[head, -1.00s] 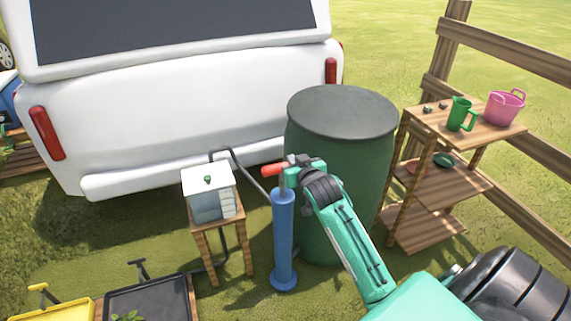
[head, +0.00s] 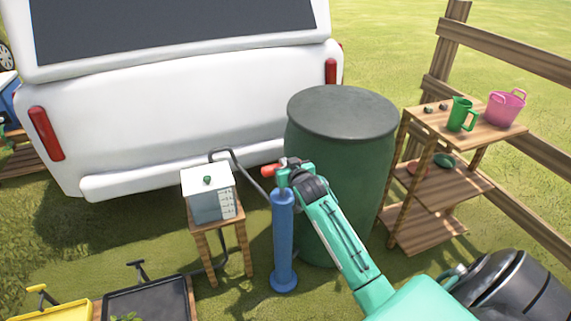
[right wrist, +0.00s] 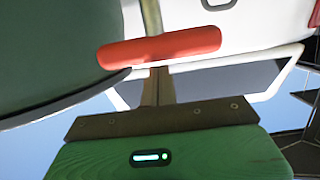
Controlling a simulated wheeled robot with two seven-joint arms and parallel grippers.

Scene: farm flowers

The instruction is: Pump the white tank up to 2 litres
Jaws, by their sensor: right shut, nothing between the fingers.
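My right gripper (head: 291,172) is at the top of the pump, shut and empty, close beside the red handle. The right wrist view shows the red handle (right wrist: 160,46) just beyond the gripper; I cannot tell whether they touch. My left gripper is out of view.
A dark green barrel (head: 335,205) stands right behind the pump. A wooden shelf (head: 435,178) with a green jug (head: 461,114) and a pink bucket (head: 506,108) is at right. The white vehicle (head: 190,110) is behind. Yellow and black trays are at lower left.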

